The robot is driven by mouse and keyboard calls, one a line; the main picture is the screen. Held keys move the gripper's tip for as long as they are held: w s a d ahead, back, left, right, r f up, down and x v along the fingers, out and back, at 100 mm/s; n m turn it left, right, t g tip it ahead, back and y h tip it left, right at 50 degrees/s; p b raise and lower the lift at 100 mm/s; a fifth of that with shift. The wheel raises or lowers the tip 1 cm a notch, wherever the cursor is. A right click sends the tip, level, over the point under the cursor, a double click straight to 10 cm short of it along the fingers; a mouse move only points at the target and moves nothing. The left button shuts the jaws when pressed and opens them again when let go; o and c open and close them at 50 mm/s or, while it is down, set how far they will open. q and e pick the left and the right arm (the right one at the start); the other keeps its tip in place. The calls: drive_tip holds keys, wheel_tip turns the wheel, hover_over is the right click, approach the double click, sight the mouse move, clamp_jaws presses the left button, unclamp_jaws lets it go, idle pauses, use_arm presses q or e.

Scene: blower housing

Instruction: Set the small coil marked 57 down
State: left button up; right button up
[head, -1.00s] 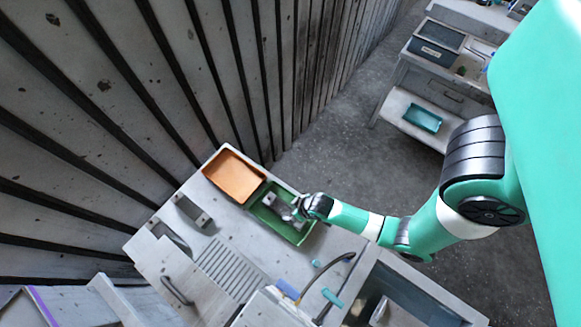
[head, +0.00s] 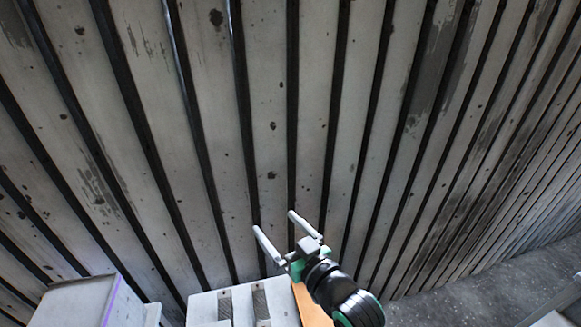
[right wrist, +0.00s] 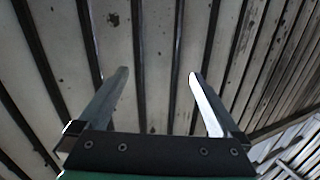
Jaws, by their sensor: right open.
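My right gripper (head: 273,221) is raised in front of the slatted wall. Its two fingers point up and are spread apart with nothing between them. In the right wrist view the open fingers (right wrist: 158,74) also have only the wall behind them. I cannot make out the small coil marked 57 in either view now. My left gripper is not in view.
The slatted grey wall (head: 270,120) fills most of the head view. A pale surface with two dark textured patches (head: 225,308) and part of an orange tray (head: 309,304) show below the gripper. A pale box (head: 85,302) stands at the lower left. Grey floor (head: 480,285) is open at the right.

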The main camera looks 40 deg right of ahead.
drive_tip(key=s+a+r+n+t+y, duration=0.1)
drive_tip(key=s+a+r+t, duration=0.15)
drive_tip(key=r, duration=0.75)
drive_tip(key=s+a+r+n+t+y, duration=0.1)
drive_tip(key=a+r+t, duration=0.15)
drive_tip(key=r, duration=0.85)
drive_tip(key=s+a+r+t+y, duration=0.1)
drive_tip(key=s+r+t, duration=0.1)
drive_tip(key=s+r, duration=0.3)
drive_tip(key=s+a+r+n+t+y, duration=0.1)
drive_tip(key=s+a+r+t, duration=0.1)
drive_tip(key=r, duration=0.7)
drive_tip(key=s+t, duration=0.1)
drive_tip(key=s, duration=0.1)
drive_tip(key=shift+s+a+r, duration=0.3)
drive_tip(key=shift+s+r, duration=0.05)
drive_tip(key=shift+r, duration=0.05)
